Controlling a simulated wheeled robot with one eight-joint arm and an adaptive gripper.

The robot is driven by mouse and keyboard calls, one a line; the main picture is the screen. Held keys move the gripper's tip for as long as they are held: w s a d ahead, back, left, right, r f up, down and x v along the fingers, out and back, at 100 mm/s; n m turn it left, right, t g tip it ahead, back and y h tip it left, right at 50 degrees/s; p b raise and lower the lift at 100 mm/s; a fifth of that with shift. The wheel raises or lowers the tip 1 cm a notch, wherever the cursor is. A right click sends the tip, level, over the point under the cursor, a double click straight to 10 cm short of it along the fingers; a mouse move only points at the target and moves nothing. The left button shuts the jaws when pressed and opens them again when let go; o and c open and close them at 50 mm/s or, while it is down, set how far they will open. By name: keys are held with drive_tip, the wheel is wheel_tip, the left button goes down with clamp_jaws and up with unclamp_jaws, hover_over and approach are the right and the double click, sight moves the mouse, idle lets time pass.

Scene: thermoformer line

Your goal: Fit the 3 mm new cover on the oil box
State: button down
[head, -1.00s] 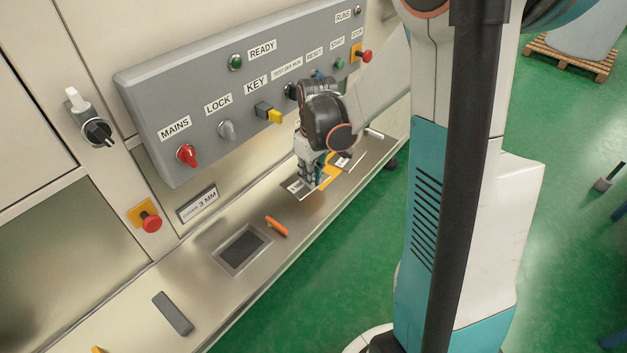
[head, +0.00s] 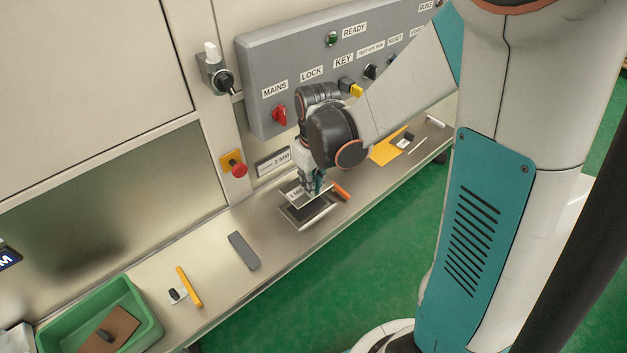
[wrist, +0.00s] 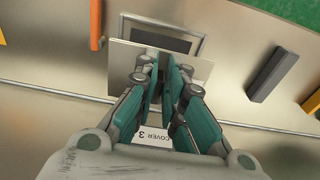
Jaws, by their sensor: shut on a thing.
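The new cover (head: 293,193) is a thin metallic plate with a white label, and it also shows in the wrist view (wrist: 122,62), where part of the label reads "COVER 3". My gripper (head: 311,190) is shut on the cover; its teal fingers (wrist: 163,70) hide the plate's middle in the wrist view. The oil box (head: 310,220) is a framed rectangular opening with a dark inside, set in the metal shelf. The cover is over the far part of it, and the frame and dark inside show beyond the plate's edge in the wrist view (wrist: 201,47). I cannot tell whether they touch.
An orange-handled tool (head: 341,190) lies close to the right of the oil box. A grey bar (head: 243,250) and a yellow bar (head: 189,287) lie to the left. A green bin (head: 152,325) holds a brown plate. The control panel (head: 262,110) overhangs behind.

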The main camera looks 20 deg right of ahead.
drive_tip(key=shift+f, duration=0.1)
drive_tip(key=shift+f+b, duration=2.55)
drive_tip(key=shift+f, duration=0.3)
drive_tip(key=shift+f+b, duration=0.95)
drive_tip(key=shift+b, duration=0.1)
drive_tip(key=c, duration=1.6)
unclamp_jaws()
drive_tip(key=shift+r, duration=0.1)
drive_tip(key=r, duration=0.8)
drive_tip(key=s+r, duration=0.1)
drive_tip(key=r, duration=0.3)
drive_tip(key=shift+s+d, duration=0.1)
drive_tip(key=shift+d, duration=0.05)
